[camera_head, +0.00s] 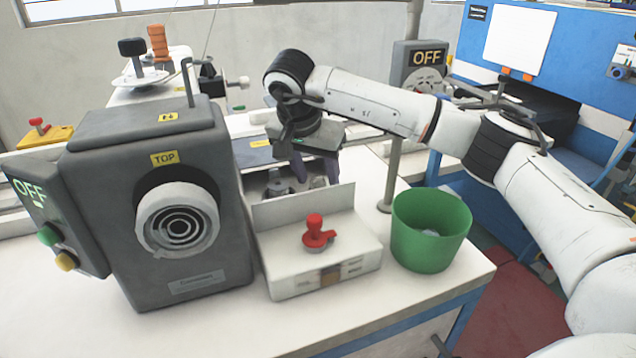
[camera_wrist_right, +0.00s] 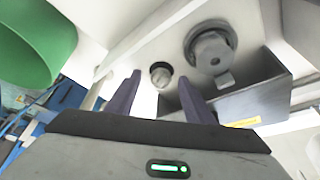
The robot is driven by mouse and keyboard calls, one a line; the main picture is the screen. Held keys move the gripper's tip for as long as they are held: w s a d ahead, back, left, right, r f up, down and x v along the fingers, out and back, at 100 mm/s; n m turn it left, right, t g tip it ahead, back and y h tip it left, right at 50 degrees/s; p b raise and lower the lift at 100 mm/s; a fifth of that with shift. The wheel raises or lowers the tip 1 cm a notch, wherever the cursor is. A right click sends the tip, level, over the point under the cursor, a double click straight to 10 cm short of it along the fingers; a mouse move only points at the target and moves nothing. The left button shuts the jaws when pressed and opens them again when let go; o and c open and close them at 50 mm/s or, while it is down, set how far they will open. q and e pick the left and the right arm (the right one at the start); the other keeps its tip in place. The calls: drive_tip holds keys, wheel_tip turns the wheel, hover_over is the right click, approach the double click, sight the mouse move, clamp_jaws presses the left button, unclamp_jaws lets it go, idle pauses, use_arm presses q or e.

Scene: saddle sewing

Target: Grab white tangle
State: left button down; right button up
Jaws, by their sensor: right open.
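My right gripper (camera_head: 316,172) points down behind the upright plate of the white machine box (camera_head: 325,262). Its two purple fingers are apart, and it also shows in the right wrist view (camera_wrist_right: 160,79). I see nothing held between the fingers. A small round dark-rimmed part (camera_wrist_right: 161,70) shows between the fingertips in that view, with a larger grey round fitting (camera_wrist_right: 212,50) to its right. I cannot clearly make out a white tangle. A small pale thing (camera_head: 430,232) lies inside the green bin (camera_head: 428,250), too small to identify. My left gripper is out of view.
A grey machine (camera_head: 165,255) with a round white dial stands left of the box. A red knob (camera_head: 316,232) sticks up from the box. A thin post (camera_head: 391,175) rises behind the green bin. The white tabletop (camera_head: 215,325) is clear at the front.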

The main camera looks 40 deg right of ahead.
drive_tip(key=shift+w+d+f, duration=0.1)
drive_tip(key=shift+f, duration=0.15)
drive_tip(key=c, duration=1.1)
drive_tip(key=shift+r, duration=0.1)
